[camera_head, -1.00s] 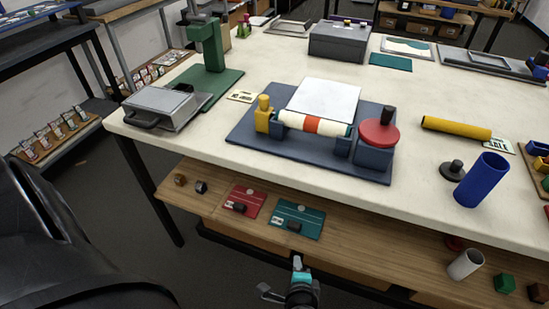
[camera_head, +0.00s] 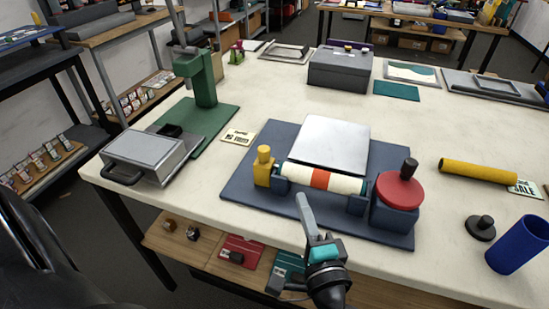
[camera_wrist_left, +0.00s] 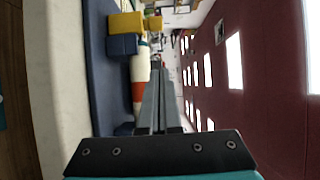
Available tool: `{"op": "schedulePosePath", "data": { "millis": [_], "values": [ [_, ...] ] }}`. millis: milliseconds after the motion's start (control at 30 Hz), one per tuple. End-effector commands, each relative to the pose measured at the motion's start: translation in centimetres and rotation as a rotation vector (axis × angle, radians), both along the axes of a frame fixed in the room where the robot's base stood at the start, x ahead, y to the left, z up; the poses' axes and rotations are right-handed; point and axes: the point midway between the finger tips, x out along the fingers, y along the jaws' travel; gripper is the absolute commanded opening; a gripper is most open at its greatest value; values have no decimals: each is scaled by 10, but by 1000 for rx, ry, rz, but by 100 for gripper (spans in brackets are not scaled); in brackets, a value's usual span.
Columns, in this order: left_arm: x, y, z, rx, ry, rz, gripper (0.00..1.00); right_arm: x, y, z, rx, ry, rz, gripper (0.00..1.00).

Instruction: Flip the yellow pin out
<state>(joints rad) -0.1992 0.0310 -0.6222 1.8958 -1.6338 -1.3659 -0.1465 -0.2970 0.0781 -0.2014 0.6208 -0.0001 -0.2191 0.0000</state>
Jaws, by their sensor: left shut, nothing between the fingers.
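The yellow pin (camera_head: 263,167) stands upright at the left end of the roller device on the dark blue base (camera_head: 270,215). It also shows in the left wrist view, where the yellow pin (camera_wrist_left: 125,24) is at the upper left, ahead of the fingers. The white roller (camera_head: 325,178) with a red-orange band lies between its blue supports. My left gripper (camera_head: 305,203) is shut and empty, pointing up just in front of the roller, right of the pin and apart from it. In the left wrist view my left gripper (camera_wrist_left: 160,88) has its fingers together. My right gripper is not in view.
A red disc with a black knob (camera_head: 401,188) is at the device's right end. A grey flat plate (camera_head: 331,144) lies behind the roller. A green press (camera_head: 205,85) and a grey lidded box (camera_head: 146,154) stand left. A yellow tube (camera_head: 478,172) and blue cup (camera_head: 518,244) are right.

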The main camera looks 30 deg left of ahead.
Motion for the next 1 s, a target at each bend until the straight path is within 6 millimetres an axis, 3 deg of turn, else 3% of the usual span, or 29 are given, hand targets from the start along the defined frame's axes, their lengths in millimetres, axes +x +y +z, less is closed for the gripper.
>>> {"op": "schedulePosePath", "data": {
  "millis": [133,367,767,1000],
  "values": [
    [0,0,0,-1,1,0,0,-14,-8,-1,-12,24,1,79],
    [16,15,1,1,-1,1,0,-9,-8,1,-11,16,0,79],
    [76,73,1,3,-1,2,0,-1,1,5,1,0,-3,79],
    [74,103,0,1,4,-1,0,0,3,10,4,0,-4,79]
  ]
}}
